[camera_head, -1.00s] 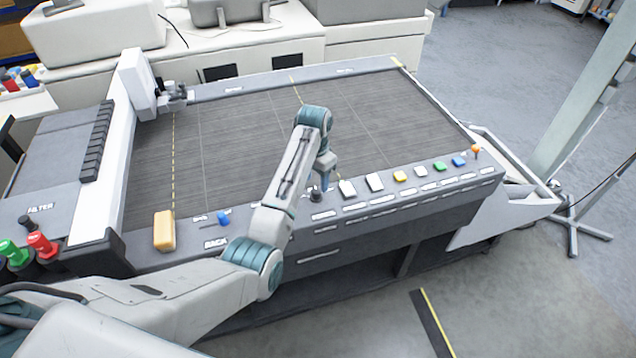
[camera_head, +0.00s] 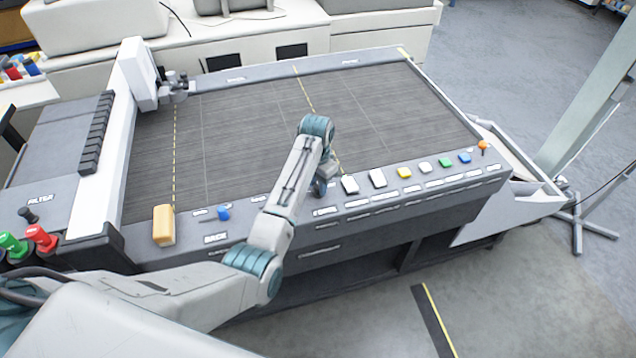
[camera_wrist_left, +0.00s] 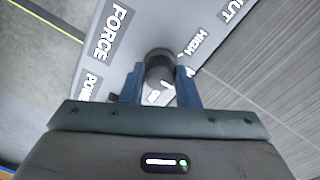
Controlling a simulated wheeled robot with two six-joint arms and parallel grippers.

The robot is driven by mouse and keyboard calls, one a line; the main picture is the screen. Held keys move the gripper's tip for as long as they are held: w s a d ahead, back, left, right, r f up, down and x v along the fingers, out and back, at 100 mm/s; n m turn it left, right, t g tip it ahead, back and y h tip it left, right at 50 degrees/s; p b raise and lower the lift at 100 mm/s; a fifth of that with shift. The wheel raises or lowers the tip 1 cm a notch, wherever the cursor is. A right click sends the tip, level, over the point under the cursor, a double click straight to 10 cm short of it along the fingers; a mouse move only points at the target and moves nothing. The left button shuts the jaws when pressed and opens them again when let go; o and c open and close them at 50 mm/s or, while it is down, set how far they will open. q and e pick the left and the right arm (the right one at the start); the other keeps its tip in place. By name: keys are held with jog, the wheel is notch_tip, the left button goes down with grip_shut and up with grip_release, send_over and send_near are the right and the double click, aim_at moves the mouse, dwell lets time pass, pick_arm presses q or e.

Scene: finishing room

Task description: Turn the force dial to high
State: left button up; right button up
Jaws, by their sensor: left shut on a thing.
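The force dial (camera_wrist_left: 159,66) is a dark round knob on the grey front panel, beside the word FORCE. The word HIGH (camera_wrist_left: 198,42) is printed to its right in the left wrist view. A small white mark shows at the knob's near side, but which setting it points to is unclear. My left gripper (camera_wrist_left: 160,74) has its two blue fingers on either side of the dial and is shut on it. In the head view my left gripper (camera_head: 321,186) is down at the panel and mostly hides the dial. My right gripper is not in view.
A blue knob (camera_head: 223,213) and yellow block (camera_head: 164,225) are left of my arm. The dark cutting bed (camera_head: 250,130) is clear.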

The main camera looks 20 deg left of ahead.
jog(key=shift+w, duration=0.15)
pick_arm(q)
jog(key=shift+n, duration=0.3)
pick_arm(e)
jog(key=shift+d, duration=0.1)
pick_arm(q)
jog(key=shift+n, duration=0.6)
jog(key=n, duration=0.7)
jog(key=shift+n, duration=1.5)
jog(key=o, duration=1)
jog(key=shift+c, duration=0.2)
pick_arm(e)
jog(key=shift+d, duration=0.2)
